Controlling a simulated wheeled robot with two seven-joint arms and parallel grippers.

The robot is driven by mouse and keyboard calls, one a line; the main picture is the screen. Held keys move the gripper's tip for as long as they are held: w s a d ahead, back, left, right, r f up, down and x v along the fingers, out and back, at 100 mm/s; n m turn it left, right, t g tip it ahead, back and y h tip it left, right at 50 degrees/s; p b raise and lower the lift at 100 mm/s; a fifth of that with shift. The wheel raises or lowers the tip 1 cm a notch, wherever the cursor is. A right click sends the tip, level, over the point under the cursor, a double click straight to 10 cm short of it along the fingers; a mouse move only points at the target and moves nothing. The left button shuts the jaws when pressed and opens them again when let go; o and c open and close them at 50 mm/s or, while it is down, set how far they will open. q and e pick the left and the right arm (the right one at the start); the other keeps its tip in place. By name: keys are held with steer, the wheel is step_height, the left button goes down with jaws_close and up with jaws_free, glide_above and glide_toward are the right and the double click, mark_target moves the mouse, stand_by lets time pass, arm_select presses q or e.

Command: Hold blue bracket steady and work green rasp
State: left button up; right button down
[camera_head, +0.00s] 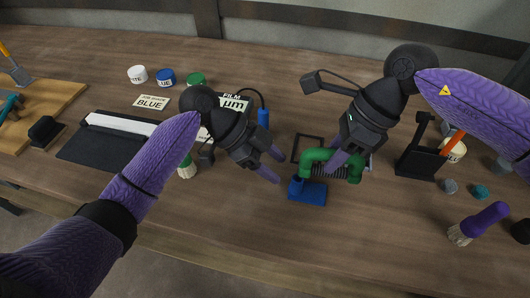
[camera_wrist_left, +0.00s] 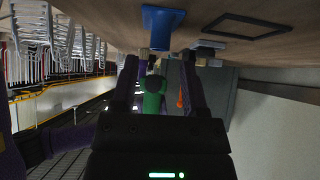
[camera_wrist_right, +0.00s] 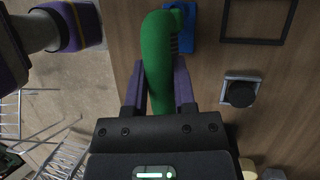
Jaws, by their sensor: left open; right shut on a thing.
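The blue bracket (camera_head: 314,193) stands on the table in front of me, a flat plate with a short upright part at its left. It also shows in the left wrist view (camera_wrist_left: 161,24) and partly in the right wrist view (camera_wrist_right: 183,38). The green rasp (camera_head: 318,155) has a bent green handle with a dark ridged part below. My right gripper (camera_head: 347,164) is shut on the rasp's handle, just behind and above the bracket. Whether the rasp touches the bracket I cannot tell. My left gripper (camera_head: 277,167) is open and empty, left of the bracket and apart from it.
A black square frame (camera_head: 304,147) lies behind the rasp. A black holder (camera_head: 420,162) and a pale jar (camera_head: 454,150) stand right. A purple-handled brush (camera_head: 482,222) is front right. Lidded jars (camera_head: 166,78), cards and a dark mat (camera_head: 90,150) lie left. The table's front middle is clear.

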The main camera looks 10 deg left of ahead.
mark_target(293, 177)
arm_select(q)
steer(key=x, duration=0.5)
steer(key=shift+d+f, duration=0.15)
steer(key=shift+d, duration=0.05)
jaws_close()
stand_by(2.4)
steer(key=shift+o, duration=0.7)
jaws_free()
jaws_close()
stand_by(2.1)
